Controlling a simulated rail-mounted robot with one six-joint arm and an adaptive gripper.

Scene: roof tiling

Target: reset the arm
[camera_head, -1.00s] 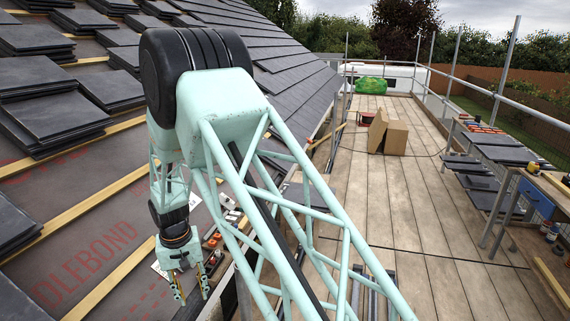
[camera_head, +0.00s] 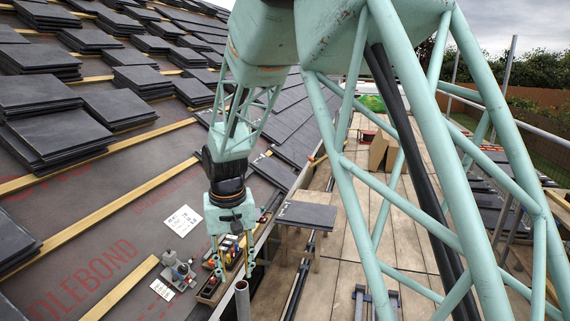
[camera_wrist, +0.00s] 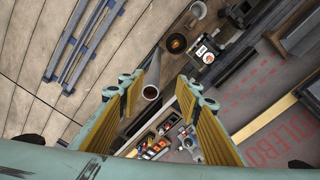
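My gripper (camera_head: 233,262) hangs at the end of my mint-green arm in the head view, pointing down above the roof's lower edge. In the wrist view its two yellow-padded fingers (camera_wrist: 160,112) stand well apart. Nothing shows between the pads, so it is open and empty. Below it are a grey pole end (camera_wrist: 150,92) and a tray of small tools and parts (camera_wrist: 160,145). The pole (camera_head: 242,300) stands just below and right of the fingertips in the head view. My arm's lattice link hides much of the scaffold deck at the right.
Stacks of dark slates (camera_head: 60,135) lie on the roof at the left, with wooden battens (camera_head: 120,218) across the membrane. A small grey device (camera_head: 178,272) and white cards (camera_head: 184,220) lie by the gripper. A slate-topped stand (camera_head: 306,215) and a cardboard box (camera_head: 378,150) stand on the deck.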

